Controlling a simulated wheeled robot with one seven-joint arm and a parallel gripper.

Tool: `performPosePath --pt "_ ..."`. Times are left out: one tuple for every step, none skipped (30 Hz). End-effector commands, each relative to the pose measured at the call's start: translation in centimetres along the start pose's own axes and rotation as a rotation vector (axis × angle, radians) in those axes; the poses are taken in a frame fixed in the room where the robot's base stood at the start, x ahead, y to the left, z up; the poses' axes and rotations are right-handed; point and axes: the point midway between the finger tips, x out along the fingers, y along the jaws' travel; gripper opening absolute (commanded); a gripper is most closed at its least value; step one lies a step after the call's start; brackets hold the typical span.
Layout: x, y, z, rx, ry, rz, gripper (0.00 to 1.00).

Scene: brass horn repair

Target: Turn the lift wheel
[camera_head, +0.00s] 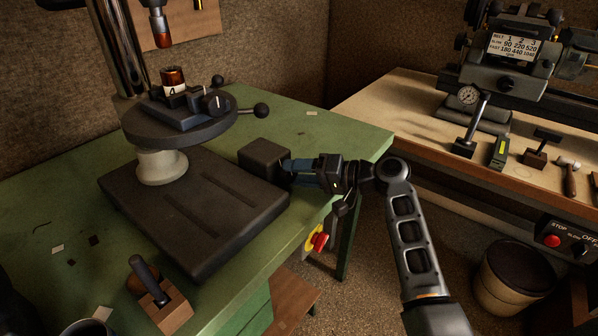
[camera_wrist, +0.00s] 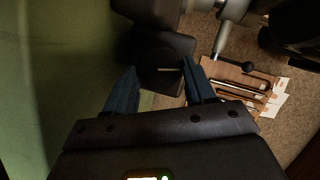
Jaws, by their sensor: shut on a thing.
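A dark block (camera_head: 264,156) stands at the back right of the drill press base (camera_head: 165,205). My gripper (camera_head: 289,169) reaches it from the right, with its blue fingers level at its right face. In the wrist view, a dark rounded knob with a pale line (camera_wrist: 158,77), which looks like the lift wheel, sits between the fingertips of my gripper (camera_wrist: 158,83). The gripper is shut on it. In the head view the knob is hidden by the fingers. The round press table (camera_head: 205,127) stands above the base and holds a vise (camera_head: 193,107).
A lever with a ball end (camera_head: 260,110) juts from the press table, above my gripper. A red stop button (camera_head: 317,241) hangs below the green bench's edge. A wooden block with a handle (camera_head: 160,305) lies at front left. The lathe bench (camera_head: 400,90) stands to the right.

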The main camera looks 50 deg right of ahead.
Motion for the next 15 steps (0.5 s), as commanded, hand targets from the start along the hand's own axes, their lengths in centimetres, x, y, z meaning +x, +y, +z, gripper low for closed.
performPosePath --pt "-0.05 0.12 -0.09 0.015 0.002 -0.003 0.24" --pt "-0.05 0.13 -0.09 0.022 0.001 -0.005 0.24" --pt "-0.04 0.15 -0.09 0.030 0.001 -0.009 0.24" --pt "-0.04 0.16 -0.09 0.036 0.000 -0.011 0.24" --pt "-0.04 0.17 -0.09 0.040 0.000 -0.013 0.24" --pt "-0.04 0.17 -0.09 0.045 0.000 -0.015 0.24" --pt "-0.04 0.17 -0.08 0.048 0.000 -0.016 0.24" --pt "-0.04 0.17 -0.09 0.050 -0.001 -0.017 0.24" --pt "-0.03 0.18 -0.08 0.052 -0.001 -0.017 0.24" --pt "-0.03 0.18 -0.08 0.053 -0.001 -0.018 0.24" --pt "-0.03 0.18 -0.08 0.054 -0.001 -0.018 0.24" --pt "-0.03 0.18 -0.08 0.054 -0.001 -0.018 0.24" --pt "-0.03 0.18 -0.08 0.054 -0.001 -0.018 0.24" --pt "-0.03 0.18 -0.08 0.054 -0.001 -0.018 0.24" --pt "-0.03 0.18 -0.08 0.053 -0.001 -0.018 0.24"
